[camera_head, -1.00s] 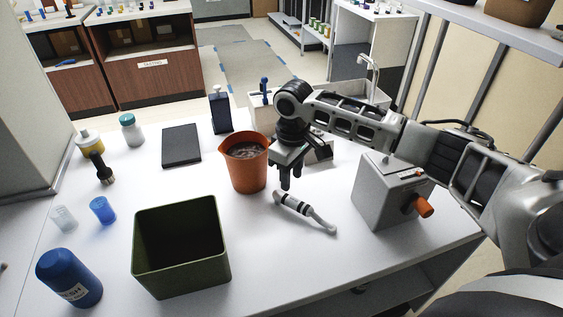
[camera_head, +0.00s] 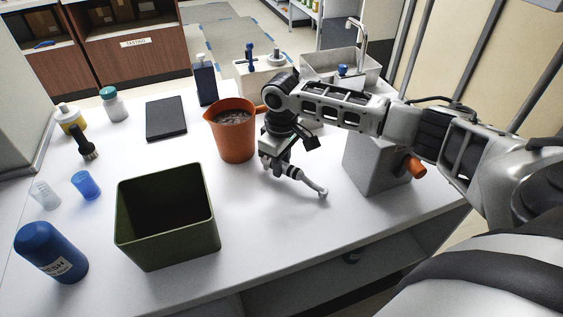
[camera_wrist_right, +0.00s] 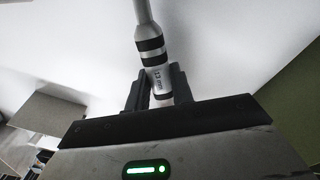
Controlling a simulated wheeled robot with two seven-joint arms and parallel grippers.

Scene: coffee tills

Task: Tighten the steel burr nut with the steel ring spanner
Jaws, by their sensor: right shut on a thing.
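The steel ring spanner (camera_head: 310,184) is a pale grey tool with black bands, lying low over the white counter, its thin curved end towards the lower right. My right gripper (camera_head: 279,169) points down and is shut on the banded handle. In the right wrist view the spanner (camera_wrist_right: 150,45) runs up from between the two dark fingers (camera_wrist_right: 156,88). I cannot tell whether the spanner still touches the counter. A grey box-shaped machine (camera_head: 372,170) with an orange handle (camera_head: 415,168) stands right of the gripper; my arm hides its top. I cannot make out the burr nut. My left gripper is not in view.
An orange jug (camera_head: 237,142) with dark contents stands just left of the gripper. A sink (camera_head: 322,68) is behind. The counter (camera_head: 265,235) in front is clear.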

